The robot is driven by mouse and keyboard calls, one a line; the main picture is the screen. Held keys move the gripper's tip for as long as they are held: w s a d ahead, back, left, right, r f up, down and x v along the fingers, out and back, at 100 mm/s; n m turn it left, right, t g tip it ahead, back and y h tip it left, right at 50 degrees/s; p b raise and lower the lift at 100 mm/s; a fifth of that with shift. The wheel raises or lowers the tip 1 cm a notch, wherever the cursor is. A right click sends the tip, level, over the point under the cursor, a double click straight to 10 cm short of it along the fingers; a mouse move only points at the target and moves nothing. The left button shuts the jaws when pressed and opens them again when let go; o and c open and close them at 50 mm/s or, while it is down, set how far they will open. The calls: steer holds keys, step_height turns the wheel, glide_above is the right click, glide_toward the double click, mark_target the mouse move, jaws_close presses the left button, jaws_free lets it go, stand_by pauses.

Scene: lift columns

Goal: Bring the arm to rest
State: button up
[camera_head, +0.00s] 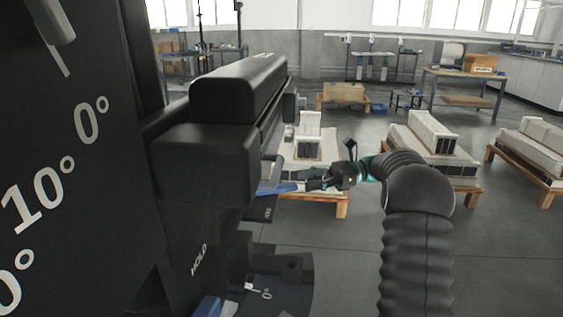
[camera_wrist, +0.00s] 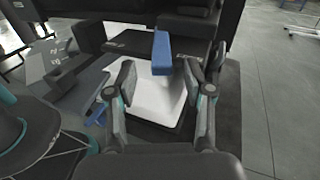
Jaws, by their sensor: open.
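My arm, in a black ribbed sleeve, reaches up and then left in the head view. My gripper (camera_head: 312,184) is at its end, beside a blue lever (camera_head: 277,189) on a large dark machine (camera_head: 215,165). In the wrist view my gripper (camera_wrist: 160,74) is open, with its two fingers spread and nothing held between them. The blue lever (camera_wrist: 162,50) appears beyond and between the fingertips, above a white surface (camera_wrist: 155,98). No contact with the lever is visible, though the exact gap is hard to tell.
The machine fills the left of the head view, with angle marks and a HOLD label (camera_head: 199,259). Pallets with pale blocks stand behind my gripper and to the right (camera_head: 463,181). A workbench (camera_head: 466,83) stands at the back. Grey floor (camera_head: 510,250) at the lower right is clear.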

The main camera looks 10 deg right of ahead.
steer(key=s+a+r+n+t+h, duration=0.1)
steer(key=s+a+n+h, duration=0.25)
steer(key=s, duration=0.45)
steer(key=s+a+r+n+h, duration=0.1)
steer(key=s+a+n+h, duration=0.1)
steer(key=s+a+h, duration=0.5)
steer(key=s+d+f+n+t+h, duration=0.3)
steer(key=s+n, duration=0.2)
steer(key=s, duration=0.5)
steer(key=s+d+f+n+t+h, duration=0.3)
steer(key=s+n, duration=0.3)
steer(key=s, duration=0.5)
steer(key=shift+d+f+h, duration=0.2)
steer(key=shift+d+h, duration=0.35)
steer(key=shift+d, duration=0.15)
